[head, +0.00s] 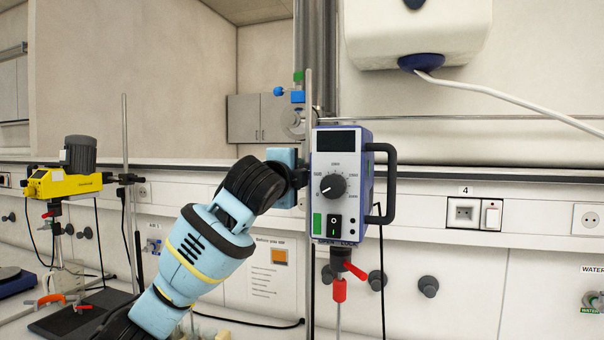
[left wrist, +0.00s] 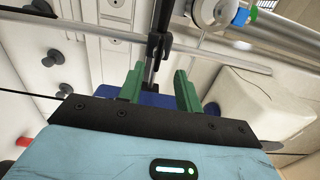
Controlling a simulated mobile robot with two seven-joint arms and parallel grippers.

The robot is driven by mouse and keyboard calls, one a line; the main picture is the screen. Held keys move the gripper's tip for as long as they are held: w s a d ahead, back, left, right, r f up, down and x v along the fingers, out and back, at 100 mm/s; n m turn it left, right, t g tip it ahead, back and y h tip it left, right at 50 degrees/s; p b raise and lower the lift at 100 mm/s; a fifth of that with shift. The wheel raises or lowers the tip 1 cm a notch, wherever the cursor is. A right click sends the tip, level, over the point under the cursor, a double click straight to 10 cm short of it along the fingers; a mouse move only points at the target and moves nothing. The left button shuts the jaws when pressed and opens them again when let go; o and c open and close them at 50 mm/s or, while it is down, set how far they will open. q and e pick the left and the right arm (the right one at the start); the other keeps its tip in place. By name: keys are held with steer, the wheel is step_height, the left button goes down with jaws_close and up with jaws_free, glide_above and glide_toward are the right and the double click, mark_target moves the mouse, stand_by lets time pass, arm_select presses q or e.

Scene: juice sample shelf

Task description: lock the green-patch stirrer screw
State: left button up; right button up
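The green-patch stirrer (head: 343,185) hangs on an upright metal rod right of centre in the head view. Its green patch (head: 317,223) is at the lower left of its front, beside a black switch. My left arm reaches up from below, and my left gripper (head: 300,174) is at the stirrer's left side by the rod. In the left wrist view its green fingers (left wrist: 160,72) stand apart, with a dark clamp part (left wrist: 153,68) in the gap between them. I cannot tell whether they touch it. The screw is not clearly made out. My right gripper is out of view.
A yellow stirrer (head: 62,183) stands on another rod at the left, over a dark plate. A blue and green fitting (head: 298,90) sits above my gripper. Wall sockets (head: 464,213) and knobs line the back. A red chuck (head: 340,290) hangs below the green-patch stirrer.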

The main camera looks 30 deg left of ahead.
arm_select(q)
steer(key=shift+v, duration=1.6)
steer(key=shift+a, duration=0.1)
